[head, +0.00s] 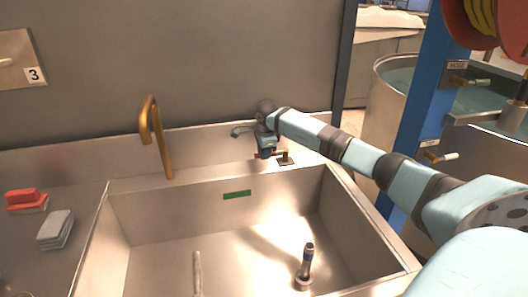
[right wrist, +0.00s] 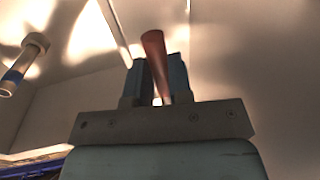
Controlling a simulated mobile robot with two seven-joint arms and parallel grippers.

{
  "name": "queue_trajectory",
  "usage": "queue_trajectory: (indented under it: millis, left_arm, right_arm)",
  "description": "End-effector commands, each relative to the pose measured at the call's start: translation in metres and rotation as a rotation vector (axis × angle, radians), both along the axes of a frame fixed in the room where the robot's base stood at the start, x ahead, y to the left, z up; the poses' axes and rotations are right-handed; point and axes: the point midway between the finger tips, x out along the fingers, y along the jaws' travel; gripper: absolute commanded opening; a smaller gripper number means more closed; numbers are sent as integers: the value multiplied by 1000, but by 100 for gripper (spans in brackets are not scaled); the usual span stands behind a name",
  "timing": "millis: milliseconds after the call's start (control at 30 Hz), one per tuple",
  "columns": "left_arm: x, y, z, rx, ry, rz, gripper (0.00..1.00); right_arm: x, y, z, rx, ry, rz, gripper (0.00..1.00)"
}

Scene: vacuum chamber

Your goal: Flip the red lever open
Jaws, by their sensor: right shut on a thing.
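The red lever (right wrist: 153,48) shows in the right wrist view as a reddish, tapered handle. It stands between the two blue fingers of my right gripper (right wrist: 160,72), which is shut on it. In the head view my right gripper (head: 266,151) points down at the back rim of the sink, and only a small bit of red shows beside its fingers. A brass fitting (head: 285,157) on a dark plate is just right of the gripper. The gripper hides most of the lever in the head view. My left gripper is out of view.
The steel sink (head: 235,195) lies below the gripper, with a short upright pipe (head: 306,265) inside. A brass faucet (head: 157,135) rises at its back left. A blue post (head: 430,120) stands right.

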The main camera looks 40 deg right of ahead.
Motion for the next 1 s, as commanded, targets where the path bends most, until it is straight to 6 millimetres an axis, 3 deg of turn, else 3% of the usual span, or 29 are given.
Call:
queue_trajectory:
  millis: [367, 1000]
  left_arm:
    - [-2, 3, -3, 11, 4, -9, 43]
    - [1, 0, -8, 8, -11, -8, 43]
  right_arm:
    - [-19, 4, 1, -2, 0, 227, 0]
    - [-67, 0, -1, 0, 0, 834, 0]
